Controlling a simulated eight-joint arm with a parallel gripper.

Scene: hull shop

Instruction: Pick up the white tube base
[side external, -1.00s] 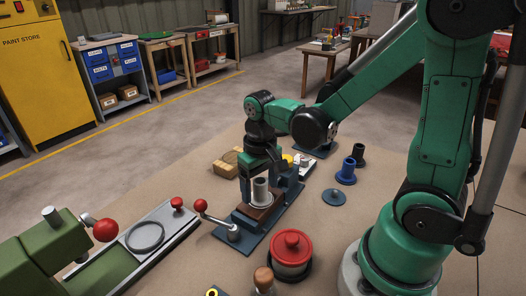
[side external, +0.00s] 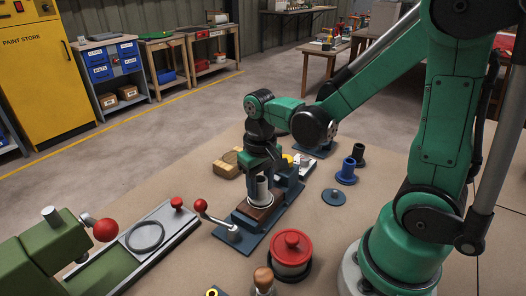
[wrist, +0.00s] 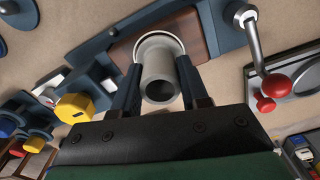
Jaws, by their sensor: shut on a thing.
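The white tube base (side external: 262,188) stands upright on the brown block of the blue vise (side external: 228,233). In the wrist view it is a pale grey-white tube (wrist: 158,82) with a round flange, its open end toward the camera. My gripper (side external: 263,186) is down over it with one finger on each side. In the wrist view, my gripper (wrist: 160,80) is shut on the tube's wall, above the flange. The flange appears to rest on the brown block, partly hidden by the tube and fingers.
The vise's red-knobbed handle (side external: 201,205) sticks up at the left. A red-lidded pot (side external: 291,252) stands in front. A green machine (side external: 60,250) stands at left.

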